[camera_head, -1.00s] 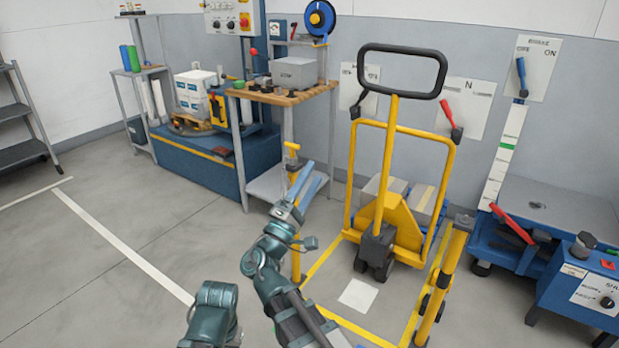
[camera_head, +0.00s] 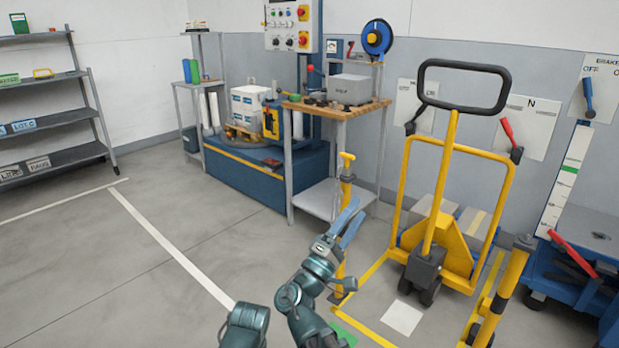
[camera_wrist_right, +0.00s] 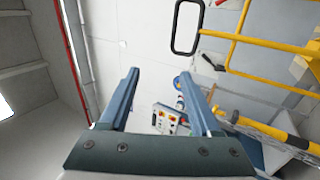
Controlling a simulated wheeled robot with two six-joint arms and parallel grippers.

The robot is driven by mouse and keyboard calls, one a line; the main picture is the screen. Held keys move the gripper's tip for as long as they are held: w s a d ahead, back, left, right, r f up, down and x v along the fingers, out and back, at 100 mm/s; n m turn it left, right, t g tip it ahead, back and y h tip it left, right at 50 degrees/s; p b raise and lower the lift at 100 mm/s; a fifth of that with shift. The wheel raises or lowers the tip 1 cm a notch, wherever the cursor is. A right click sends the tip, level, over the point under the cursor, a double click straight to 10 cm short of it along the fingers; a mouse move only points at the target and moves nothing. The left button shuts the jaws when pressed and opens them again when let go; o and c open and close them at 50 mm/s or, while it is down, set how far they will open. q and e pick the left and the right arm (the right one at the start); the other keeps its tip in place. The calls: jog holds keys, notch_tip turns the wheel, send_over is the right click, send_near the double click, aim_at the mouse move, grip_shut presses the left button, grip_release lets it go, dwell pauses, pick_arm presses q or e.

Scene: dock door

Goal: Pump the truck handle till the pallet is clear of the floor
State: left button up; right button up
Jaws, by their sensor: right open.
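The yellow pallet truck (camera_head: 446,250) stands upright on the floor at the right in the head view. Its black loop handle (camera_head: 463,66) sits on top of a yellow shaft. The handle also shows at the top of the right wrist view (camera_wrist_right: 176,30). Grey and tan blocks (camera_head: 470,221) show behind the truck frame; I cannot tell the pallet or its gap to the floor. My right gripper (camera_head: 355,214) is open and empty, left of and below the handle, apart from it. Its spread fingers show in the right wrist view (camera_wrist_right: 160,76). My left gripper is not in view.
A yellow post (camera_head: 345,190) stands close behind my right gripper. A wood-topped bench (camera_head: 336,111) and a blue platform (camera_head: 258,172) stand behind. A thick yellow post (camera_head: 511,275) stands right of the truck. Grey shelves (camera_head: 48,92) are far left. Open floor (camera_head: 90,260) lies at left.

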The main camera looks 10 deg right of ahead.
jog(key=s+d+f+m+g+y, duration=0.1)
jog(key=s+f+m+g+y, duration=0.3)
jog(key=f, duration=0.6)
jog(key=s+d+f+g+y, duration=0.1)
jog(key=f+g+y, duration=0.3)
jog(key=f, duration=0.6)
jog(key=s+a+f+g+y, duration=0.7)
jog(key=s+a+f+y, duration=0.25)
jog(key=a+f, duration=0.45)
notch_tip(320, 180, up, 35)
jog(key=s+a+p, duration=0.1)
jog(key=a+p, duration=0.1)
jog(key=p, duration=3.2)
jog(key=shift+d+r, duration=0.1)
